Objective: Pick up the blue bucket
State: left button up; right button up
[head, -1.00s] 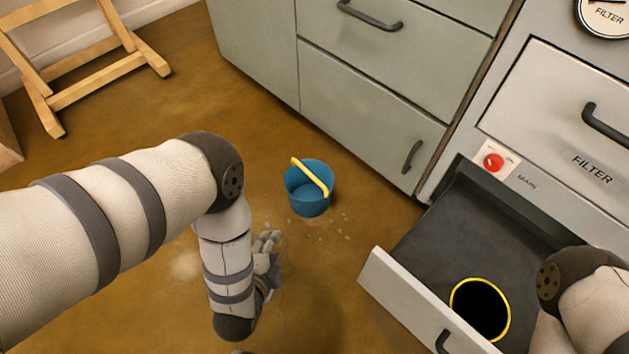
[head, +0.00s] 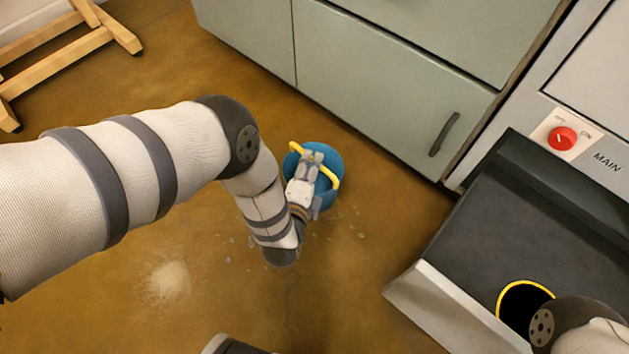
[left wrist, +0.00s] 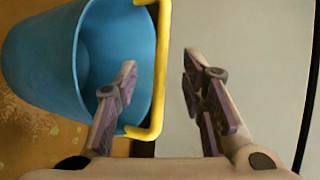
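The blue bucket (head: 326,160) with a yellow handle (head: 330,178) stands on the brown floor in front of the grey-green cabinet. My left gripper (head: 314,160) is over the bucket at its handle. In the left wrist view the bucket (left wrist: 50,62) fills the left side. The handle (left wrist: 161,70) runs between the two spread fingers of my left gripper (left wrist: 160,85), nearer the left finger. The fingers are open and not closed on it. My right arm shows at the lower right of the head view; its gripper is out of frame.
The grey-green cabinet (head: 375,100) stands right behind the bucket. A pulled-out drawer (head: 450,255) with a yellow-rimmed dark hole (head: 522,300) juts out at right. A wooden frame (head: 60,55) stands at far left.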

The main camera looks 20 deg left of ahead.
pick_arm(q)
jog(key=b+x, duration=0.1)
jog(key=x, duration=0.2)
jog(key=shift+w+f, duration=0.1)
jog(key=shift+w, duration=0.15)
grip_shut()
jog(key=shift+s, duration=0.1)
